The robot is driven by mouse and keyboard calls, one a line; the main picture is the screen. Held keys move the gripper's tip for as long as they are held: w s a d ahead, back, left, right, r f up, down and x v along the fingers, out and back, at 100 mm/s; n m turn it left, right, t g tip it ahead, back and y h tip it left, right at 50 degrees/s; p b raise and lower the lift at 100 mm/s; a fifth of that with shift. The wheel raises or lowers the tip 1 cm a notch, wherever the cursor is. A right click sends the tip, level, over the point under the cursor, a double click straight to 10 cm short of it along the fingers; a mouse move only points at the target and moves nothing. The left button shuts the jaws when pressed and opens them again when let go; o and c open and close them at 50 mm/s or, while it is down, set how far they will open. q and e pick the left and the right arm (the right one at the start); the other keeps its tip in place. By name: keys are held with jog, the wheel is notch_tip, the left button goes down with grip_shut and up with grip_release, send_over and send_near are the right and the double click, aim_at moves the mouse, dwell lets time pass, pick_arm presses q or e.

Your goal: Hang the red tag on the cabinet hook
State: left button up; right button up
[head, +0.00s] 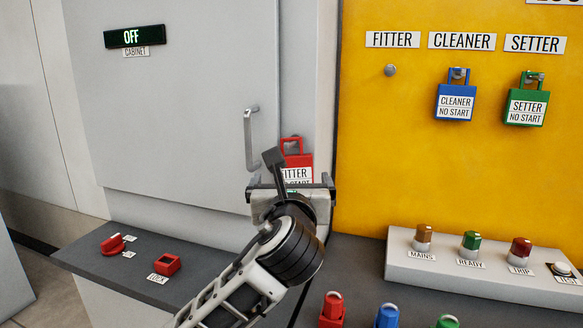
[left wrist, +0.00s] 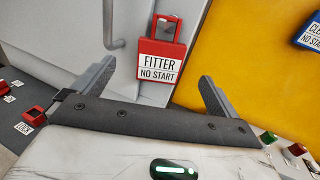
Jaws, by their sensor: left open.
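The red tag (head: 297,168), lettered FITTER NO START, is upright against the grey cabinet face, just right of the cabinet handle (head: 248,138). In the left wrist view the tag (left wrist: 160,60) shows its red loop at the top. My right gripper is not in view.
The yellow board (head: 450,180) has a bare FITTER peg (head: 390,70), a blue CLEANER tag (head: 456,100) and a green SETTER tag (head: 527,103). The dark ledge (head: 215,268) holds a red switch (head: 112,243) and red lock block (head: 167,264). A lamp box (head: 480,272) stands right.

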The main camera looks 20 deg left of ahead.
aim_at(292, 166)
pick_arm(q)
jog(key=x, duration=0.7)
jog(key=shift+w+p, duration=0.15)
jog(key=shift+p, duration=0.15)
jog(key=shift+c, duration=0.4)
jog(key=c, duration=1)
jog(key=o, duration=0.7)
jog(key=shift+o, duration=0.6)
jog(key=o, duration=0.3)
